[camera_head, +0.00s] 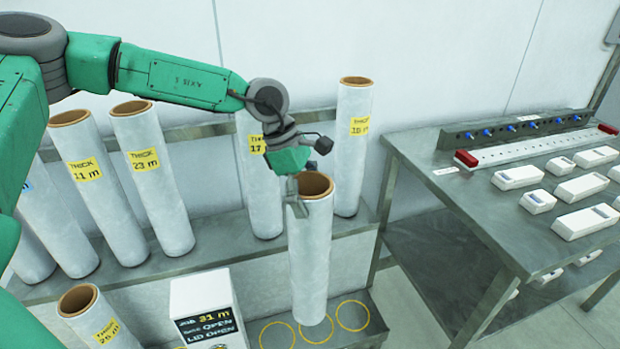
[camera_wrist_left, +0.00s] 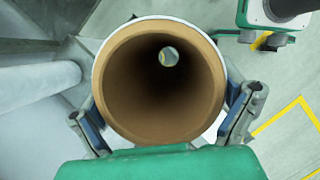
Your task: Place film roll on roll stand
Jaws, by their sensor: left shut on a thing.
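My left gripper (camera_head: 300,190) is shut on the top end of a tall white film roll (camera_head: 311,255) with a brown core. The roll hangs nearly upright. In the left wrist view the fingers (camera_wrist_left: 166,110) lie on both sides of the roll's open end (camera_wrist_left: 160,85), and light shows through the core. The roll's lower end overlaps the middle one of three yellow circles (camera_head: 353,315) on a low grey shelf; I cannot tell whether it touches. No separate roll stand can be made out. My right gripper is not in view.
Several film rolls with yellow labels (camera_head: 150,175) stand along the back shelf. A shorter roll (camera_head: 95,320) is at front left. A white box (camera_head: 205,305) reads "31 m", "OPEN". A metal table (camera_head: 450,200) with white devices stands right. Two circles are clear.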

